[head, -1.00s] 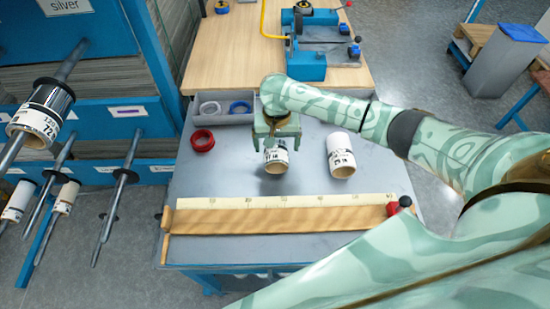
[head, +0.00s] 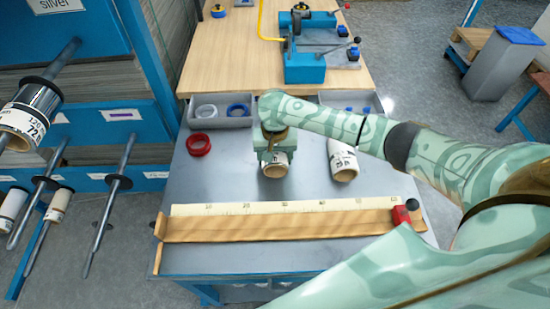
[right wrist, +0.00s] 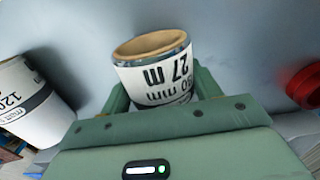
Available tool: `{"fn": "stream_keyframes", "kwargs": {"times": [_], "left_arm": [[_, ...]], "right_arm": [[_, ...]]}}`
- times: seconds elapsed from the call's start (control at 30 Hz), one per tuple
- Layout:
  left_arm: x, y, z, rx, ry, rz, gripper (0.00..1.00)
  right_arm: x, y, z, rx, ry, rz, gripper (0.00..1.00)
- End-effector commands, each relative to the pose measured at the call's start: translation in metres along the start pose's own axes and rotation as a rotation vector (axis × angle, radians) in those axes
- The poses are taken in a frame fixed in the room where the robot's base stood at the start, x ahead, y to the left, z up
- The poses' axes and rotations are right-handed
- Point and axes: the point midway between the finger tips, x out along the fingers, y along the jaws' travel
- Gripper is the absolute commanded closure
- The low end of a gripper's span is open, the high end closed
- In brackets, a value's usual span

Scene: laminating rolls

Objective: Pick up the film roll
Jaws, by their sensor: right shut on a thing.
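I cannot tell a gap between the roll and the table. My left gripper is in neither view.
A red tape ring (head: 198,144) lies left, near grey trays (head: 222,122). A wooden ruler bar (head: 280,224) crosses the front. A shelf with rolls on rods (head: 28,118) is at far left.

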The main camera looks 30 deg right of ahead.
Motion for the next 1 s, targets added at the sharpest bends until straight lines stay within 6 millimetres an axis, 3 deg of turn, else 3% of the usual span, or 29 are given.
{"fn": "stream_keyframes", "kwargs": {"times": [0.17,0.37,0.67,1.0], "left_arm": [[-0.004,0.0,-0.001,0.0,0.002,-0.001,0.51],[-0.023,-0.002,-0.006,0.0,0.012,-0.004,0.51],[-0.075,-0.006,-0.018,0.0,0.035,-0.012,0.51],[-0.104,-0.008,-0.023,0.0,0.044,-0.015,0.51]], "right_arm": [[-0.007,0.0,0.0,0.001,0.001,0.0,0.62],[-0.039,0.0,-0.001,0.001,0.003,-0.002,0.62],[-0.104,-0.029,0.047,-0.004,0.001,-0.003,0.62],[-0.125,-0.064,0.104,-0.002,-0.002,-0.001,0.62]]}}
